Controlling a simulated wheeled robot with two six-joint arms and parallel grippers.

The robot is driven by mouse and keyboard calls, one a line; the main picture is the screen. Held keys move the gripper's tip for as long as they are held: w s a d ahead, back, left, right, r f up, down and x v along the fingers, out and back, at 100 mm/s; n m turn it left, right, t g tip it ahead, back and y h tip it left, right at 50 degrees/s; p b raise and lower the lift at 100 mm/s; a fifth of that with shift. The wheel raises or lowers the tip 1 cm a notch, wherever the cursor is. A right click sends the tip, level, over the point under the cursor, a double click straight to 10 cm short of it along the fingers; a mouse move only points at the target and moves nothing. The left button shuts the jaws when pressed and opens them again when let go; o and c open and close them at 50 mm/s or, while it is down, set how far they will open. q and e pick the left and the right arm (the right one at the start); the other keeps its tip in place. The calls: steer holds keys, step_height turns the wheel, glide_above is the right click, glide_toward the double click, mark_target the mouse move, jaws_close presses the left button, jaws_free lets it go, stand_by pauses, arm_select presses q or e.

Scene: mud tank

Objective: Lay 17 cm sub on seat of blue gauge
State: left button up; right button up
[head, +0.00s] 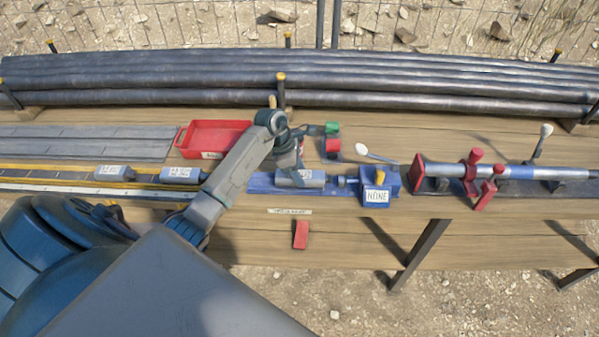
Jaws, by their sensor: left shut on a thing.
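A short grey metal sub (308,180) with a white label lies lengthwise at the blue gauge (262,184), over its long blue seat. My left gripper (297,168) reaches down from above and is shut on this sub. The arm and fingers hide part of the sub, and I cannot tell whether it touches the seat. The gauge's blue block (390,181), with a yellow knob and a card reading NONE, stands just right of the sub; a thin rod points from the block toward it. My right gripper is not in view.
Two labelled subs (182,175) (111,172) lie on the yellow-edged strip at left. A red tray (213,137) stands behind. Long dark pipes (150,82) line the back. A red-and-blue clamp tool (440,170) is at right. A red block (300,235) lies in front.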

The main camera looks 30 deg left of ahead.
arm_select(q)
steer(key=shift+f, duration=0.15)
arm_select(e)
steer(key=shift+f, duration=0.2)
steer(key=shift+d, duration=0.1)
arm_select(q)
steer(key=o, duration=1.7)
steer(key=shift+c, duration=0.2)
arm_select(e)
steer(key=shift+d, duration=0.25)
arm_select(q)
steer(key=shift+r+p, duration=1.1)
steer(key=shift+r, duration=2.45)
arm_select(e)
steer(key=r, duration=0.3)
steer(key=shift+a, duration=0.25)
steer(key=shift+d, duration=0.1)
